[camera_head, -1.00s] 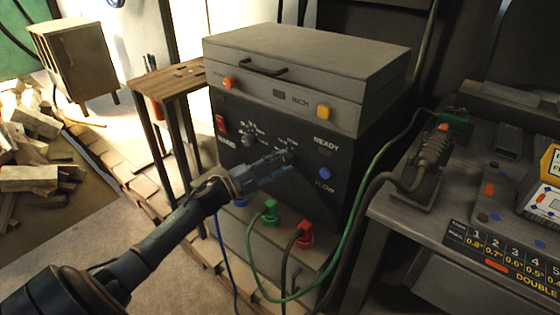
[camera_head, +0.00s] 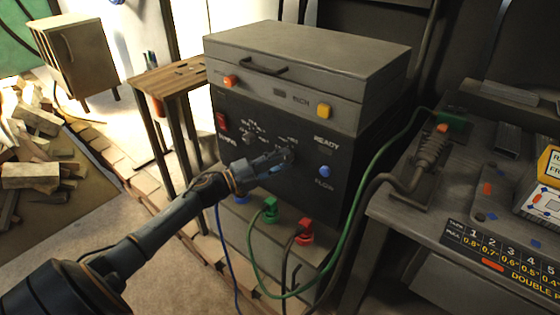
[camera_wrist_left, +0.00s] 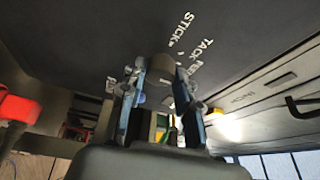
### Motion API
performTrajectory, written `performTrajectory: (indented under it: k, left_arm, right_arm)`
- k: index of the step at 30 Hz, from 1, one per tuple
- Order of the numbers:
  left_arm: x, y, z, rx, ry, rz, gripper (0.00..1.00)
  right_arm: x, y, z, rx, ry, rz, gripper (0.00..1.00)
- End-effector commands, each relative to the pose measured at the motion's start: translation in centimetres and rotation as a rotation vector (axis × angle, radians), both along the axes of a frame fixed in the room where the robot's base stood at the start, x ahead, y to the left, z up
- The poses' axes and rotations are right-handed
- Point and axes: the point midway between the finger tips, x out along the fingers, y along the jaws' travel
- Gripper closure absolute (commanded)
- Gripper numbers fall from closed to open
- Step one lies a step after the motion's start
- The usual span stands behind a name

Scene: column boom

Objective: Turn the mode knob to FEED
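The grey machine has a dark front panel (camera_head: 345,160) with two knobs. One knob (camera_head: 249,138) is at the left with small lettering around it. The other, a round grey knob (camera_wrist_left: 159,78), is between the fingertips in the left wrist view; the lettering beside it includes STICK and TACK. My left gripper (camera_head: 285,158) reaches the panel at that right knob. In the wrist view its two blue fingers (camera_wrist_left: 159,84) stand apart, one on each side of the knob; whether they press on it is unclear. My right gripper is not in view.
A red switch (camera_head: 222,122) and a blue button (camera_head: 324,172) flank the knobs. Green (camera_head: 270,210) and red (camera_head: 304,232) plugs with hanging cables are below the gripper. A workbench (camera_head: 400,215) stands right, a wooden stand (camera_head: 170,75) left.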

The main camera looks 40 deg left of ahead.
Motion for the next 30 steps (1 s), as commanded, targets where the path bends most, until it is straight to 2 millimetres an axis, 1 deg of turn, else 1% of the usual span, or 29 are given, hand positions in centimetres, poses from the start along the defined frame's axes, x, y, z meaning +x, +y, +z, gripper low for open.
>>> performTrajectory:
  k: [1, 3, 11, 14, 17, 20, 27, 30]
  left_arm:
    - [0.0, 0.0, 0.0, 0.000, 0.001, -0.001, 0.57]
    - [0.0, 0.0, 0.0, 0.000, 0.001, 0.000, 0.46]
    - [0.0, 0.0, 0.0, -0.002, 0.001, 0.000, 0.46]
    - [-0.4, 0.2, -0.1, -0.001, 0.003, 0.000, 0.46]
    - [-1.3, 0.7, -0.3, -0.001, 0.004, 0.000, 0.46]
    - [-2.8, 1.4, -0.4, 0.000, 0.006, 0.000, 0.46]
    - [-7.2, 3.6, -0.9, -0.003, 0.006, 0.001, 0.46]
    - [-8.7, 4.4, -0.9, 0.000, 0.005, 0.000, 0.46]
  right_arm:
    - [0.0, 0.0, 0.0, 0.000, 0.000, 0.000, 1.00]
    - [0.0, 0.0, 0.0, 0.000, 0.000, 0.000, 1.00]
    - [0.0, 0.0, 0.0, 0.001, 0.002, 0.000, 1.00]
    - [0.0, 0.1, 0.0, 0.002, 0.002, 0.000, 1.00]
    - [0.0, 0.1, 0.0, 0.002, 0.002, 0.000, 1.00]
    - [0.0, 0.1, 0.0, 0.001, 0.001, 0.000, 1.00]
    - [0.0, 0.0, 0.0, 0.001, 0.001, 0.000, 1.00]
    - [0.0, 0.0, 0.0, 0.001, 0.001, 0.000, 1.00]
